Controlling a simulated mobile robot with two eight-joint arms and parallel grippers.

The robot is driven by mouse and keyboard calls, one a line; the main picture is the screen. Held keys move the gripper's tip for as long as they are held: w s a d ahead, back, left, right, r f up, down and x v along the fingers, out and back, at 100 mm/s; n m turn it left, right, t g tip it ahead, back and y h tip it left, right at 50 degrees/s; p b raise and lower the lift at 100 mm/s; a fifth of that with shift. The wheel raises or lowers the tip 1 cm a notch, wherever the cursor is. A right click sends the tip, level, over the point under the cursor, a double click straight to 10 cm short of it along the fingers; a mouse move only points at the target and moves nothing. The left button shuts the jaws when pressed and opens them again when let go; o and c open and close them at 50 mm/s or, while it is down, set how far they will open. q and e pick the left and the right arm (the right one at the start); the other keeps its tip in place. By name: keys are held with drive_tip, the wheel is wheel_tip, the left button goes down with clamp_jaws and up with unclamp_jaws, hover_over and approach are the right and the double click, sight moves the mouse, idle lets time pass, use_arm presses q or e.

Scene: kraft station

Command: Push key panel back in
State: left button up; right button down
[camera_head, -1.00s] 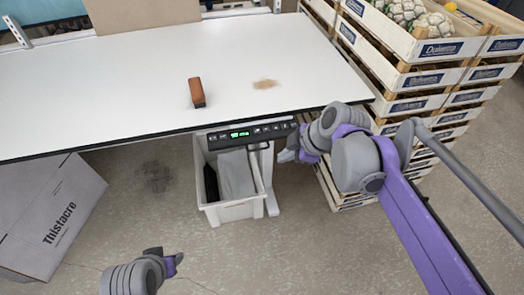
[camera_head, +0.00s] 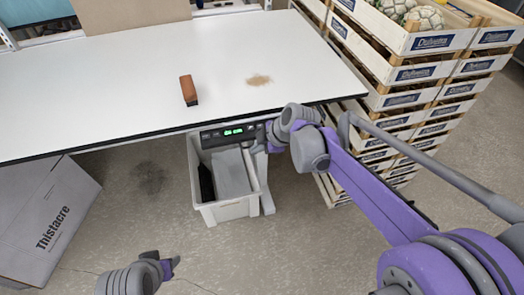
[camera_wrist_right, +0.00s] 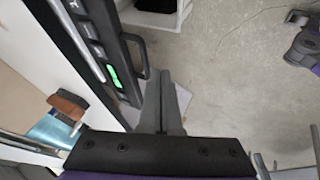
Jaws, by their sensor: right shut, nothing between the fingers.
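The key panel (camera_head: 222,135) is a dark strip with a lit green display and small buttons. It hangs under the front edge of the white table (camera_head: 110,85) and sticks out a little past it. My right gripper (camera_head: 268,138) is shut and empty at the panel's right end, which it partly covers. In the right wrist view the shut fingers (camera_wrist_right: 164,85) are beside the panel (camera_wrist_right: 98,45), close to its front; I cannot tell whether they touch. My left gripper (camera_head: 174,264) is low over the floor, away from the panel; its finger opening is unclear.
A white bin (camera_head: 229,211) stands under the panel. Stacked wooden crates (camera_head: 392,100) stand right of the table. A cardboard box (camera_head: 45,220) is on the floor at left.

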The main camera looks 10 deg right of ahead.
sight(245, 128)
drive_tip(key=shift+w+f, duration=0.1)
drive_tip(key=shift+w, duration=0.4)
drive_tip(key=w+p, duration=0.1)
drive_tip(key=w, duration=0.8)
drive_tip(key=shift+w+a, duration=0.2)
drive_tip(key=shift+s+a, duration=0.1)
drive_tip(key=shift+s, duration=0.1)
